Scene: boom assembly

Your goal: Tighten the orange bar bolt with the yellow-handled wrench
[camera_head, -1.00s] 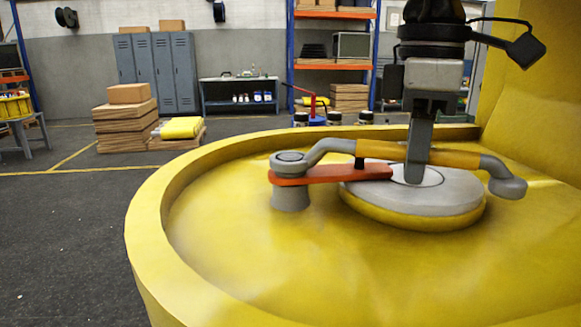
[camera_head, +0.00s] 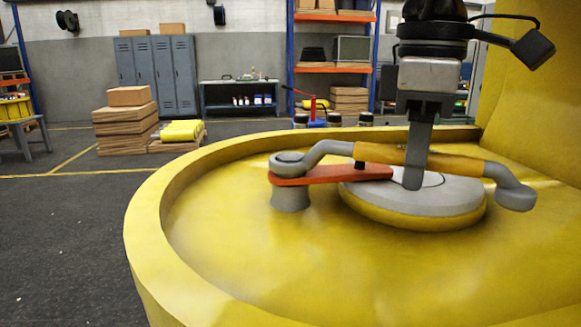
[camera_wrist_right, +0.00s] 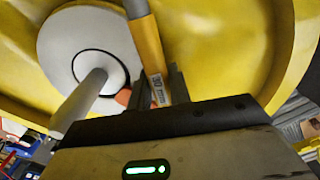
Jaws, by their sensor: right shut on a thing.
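The wrench (camera_head: 404,154) is grey with a yellow handle grip. Its ring end sits over the bolt (camera_head: 289,160) at the left end of the orange bar (camera_head: 330,174). My right gripper (camera_head: 414,180) comes down from above and is shut on the yellow handle. In the right wrist view the yellow handle (camera_wrist_right: 148,45) runs between the fingers (camera_wrist_right: 162,85), with "30 mm" printed on it. The bolt's head is mostly hidden by the ring. The bar reaches right to a grey-topped round disc (camera_head: 455,193). My left gripper is out of view.
A yellow curved rim (camera_head: 150,230) encloses the work area, and a yellow wall (camera_head: 540,100) rises at the right. The wrench's free end (camera_head: 515,197) hangs clear right of the disc. Boxes, lockers and shelving stand far behind.

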